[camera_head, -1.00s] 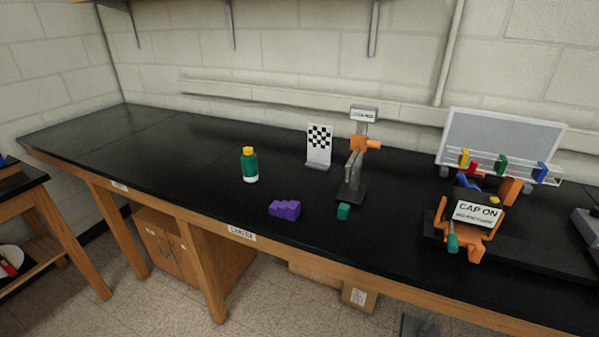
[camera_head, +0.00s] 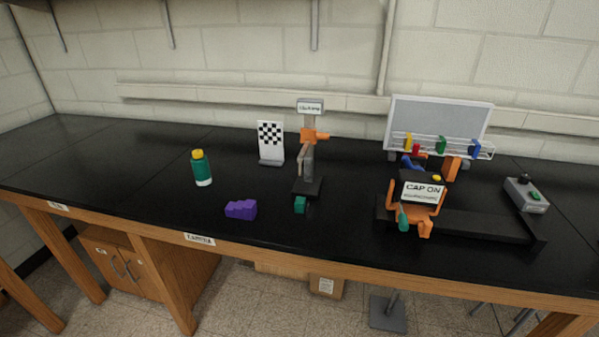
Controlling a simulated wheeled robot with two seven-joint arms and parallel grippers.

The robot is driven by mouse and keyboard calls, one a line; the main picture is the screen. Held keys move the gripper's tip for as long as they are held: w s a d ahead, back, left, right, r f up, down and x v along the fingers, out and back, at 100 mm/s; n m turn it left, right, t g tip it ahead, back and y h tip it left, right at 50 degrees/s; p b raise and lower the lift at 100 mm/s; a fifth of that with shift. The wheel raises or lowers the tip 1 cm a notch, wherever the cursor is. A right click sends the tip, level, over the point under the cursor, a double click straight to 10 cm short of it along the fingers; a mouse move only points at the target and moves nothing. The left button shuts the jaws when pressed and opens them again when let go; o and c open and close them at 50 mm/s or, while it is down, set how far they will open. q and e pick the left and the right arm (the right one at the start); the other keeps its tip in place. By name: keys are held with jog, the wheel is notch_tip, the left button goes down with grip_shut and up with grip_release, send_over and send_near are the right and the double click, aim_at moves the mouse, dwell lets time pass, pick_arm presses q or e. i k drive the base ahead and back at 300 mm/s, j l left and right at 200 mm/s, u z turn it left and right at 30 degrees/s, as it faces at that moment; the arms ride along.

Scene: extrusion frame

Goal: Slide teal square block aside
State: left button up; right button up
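A small teal square block (camera_head: 300,205) sits on the black bench top near its front edge. It is just in front of the dark base of a grey stand with an orange clamp (camera_head: 311,137). A purple stepped block (camera_head: 241,209) lies to its left, apart from it. Neither of my grippers shows in the head view.
A green bottle with a yellow cap (camera_head: 202,168) stands at left. A checkered board (camera_head: 271,142) stands behind the blocks. An orange fixture with a "CAP ON" sign (camera_head: 422,191), a whiteboard (camera_head: 438,122) and a grey control box (camera_head: 526,195) are at right. Bench between purple block and bottle is clear.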

aim_at(301, 203)
jog(key=i+j+z, duration=0.1)
jog(key=j, duration=0.4)
jog(key=i+j+z, duration=0.1)
jog(key=i+j, duration=0.15)
jog(key=j, duration=0.3)
jog(key=i+j+z, duration=0.1)
jog(key=j, duration=0.4)
jog(key=i+j+z, duration=0.1)
jog(key=j, duration=0.45)
jog(key=i+j+z, duration=0.1)
jog(key=j, duration=0.45)
jog(key=i+j+z, duration=0.1)
jog(key=j, duration=0.45)
